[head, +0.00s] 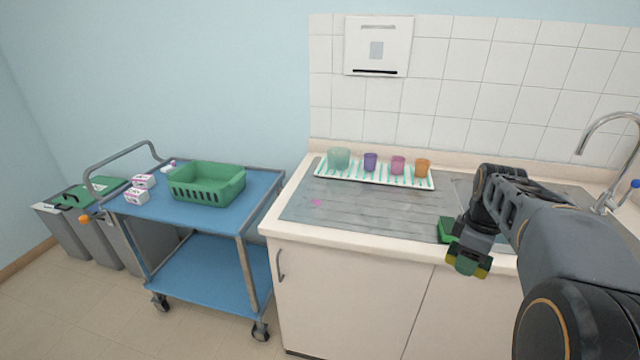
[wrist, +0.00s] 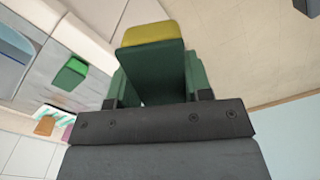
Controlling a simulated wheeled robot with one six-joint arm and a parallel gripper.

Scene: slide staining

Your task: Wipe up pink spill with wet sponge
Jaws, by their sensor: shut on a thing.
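The pink spill (head: 316,202) is a small spot on the left part of the grey drainboard (head: 350,212). My gripper (head: 468,256) is in front of the counter's front edge, to the right of the spill and well apart from it. It is shut on the sponge (head: 467,265), which is dark green with a yellow end. In the wrist view the sponge (wrist: 152,62) sits between the green fingers of my gripper (wrist: 155,80). The spill cannot be made out in the wrist view. Whether the sponge is wet cannot be told.
A green block (head: 446,229) lies on the counter behind my gripper. A striped tray (head: 376,179) with several coloured cups stands at the back. The sink tap (head: 606,120) is at right. A blue cart (head: 215,212) with a green basket (head: 206,184) stands at left.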

